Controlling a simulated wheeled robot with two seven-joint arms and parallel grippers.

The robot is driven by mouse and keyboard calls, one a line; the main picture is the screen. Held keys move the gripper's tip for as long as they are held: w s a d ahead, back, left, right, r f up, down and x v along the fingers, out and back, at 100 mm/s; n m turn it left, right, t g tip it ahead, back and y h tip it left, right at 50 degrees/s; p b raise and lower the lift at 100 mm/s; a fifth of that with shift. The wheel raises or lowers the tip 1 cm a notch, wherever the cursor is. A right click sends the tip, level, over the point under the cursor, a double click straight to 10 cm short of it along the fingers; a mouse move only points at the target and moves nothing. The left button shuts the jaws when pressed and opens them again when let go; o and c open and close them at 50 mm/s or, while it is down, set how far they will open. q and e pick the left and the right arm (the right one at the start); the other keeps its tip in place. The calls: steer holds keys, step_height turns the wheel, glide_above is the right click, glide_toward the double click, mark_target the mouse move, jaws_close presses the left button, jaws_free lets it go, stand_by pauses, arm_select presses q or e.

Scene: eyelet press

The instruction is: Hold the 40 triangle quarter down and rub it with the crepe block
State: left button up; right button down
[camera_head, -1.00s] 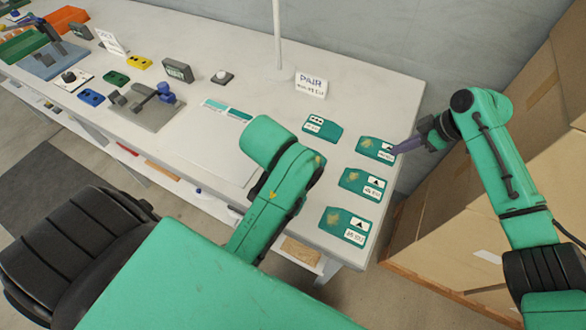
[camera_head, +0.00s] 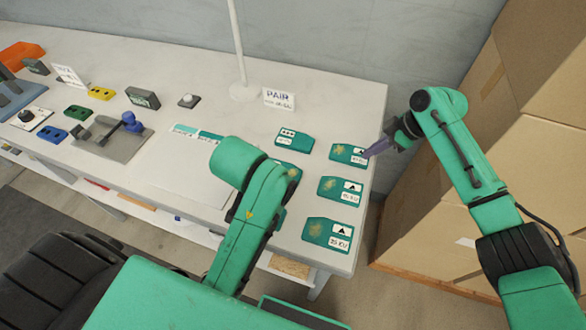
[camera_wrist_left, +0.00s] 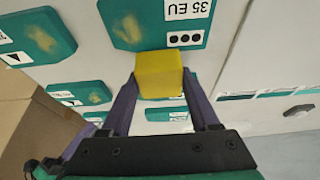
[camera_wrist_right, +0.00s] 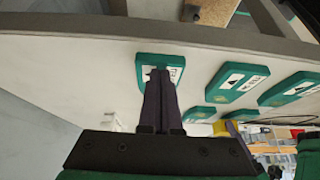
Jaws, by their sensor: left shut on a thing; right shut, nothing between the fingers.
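The yellow crepe block (camera_wrist_left: 160,68) is between the fingers of my left gripper (camera_wrist_left: 158,88). In the left wrist view it overlaps the edge of a green quarter marked 35 EU with three dots (camera_wrist_left: 150,38); I cannot tell whether it touches. My left forearm hides this gripper in the head view. My right gripper (camera_head: 368,153) is shut and empty, its tips at the label of the farthest triangle quarter (camera_head: 340,152). That quarter also shows under the tips in the right wrist view (camera_wrist_right: 149,60). Its number is partly covered and unreadable, so I cannot confirm it is the 40.
Two more triangle quarters lie nearer, a middle one (camera_head: 327,187) and a front one (camera_head: 316,231). A dotted quarter (camera_head: 293,142) lies left of the far one. A PAIR sign (camera_head: 279,98) and a post (camera_head: 240,60) stand behind. Cardboard boxes (camera_head: 540,150) rise beyond the table's right edge.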

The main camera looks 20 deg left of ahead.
steer(key=shift+s+f, duration=0.15)
steer(key=shift+f, duration=0.1)
stand_by(0.4)
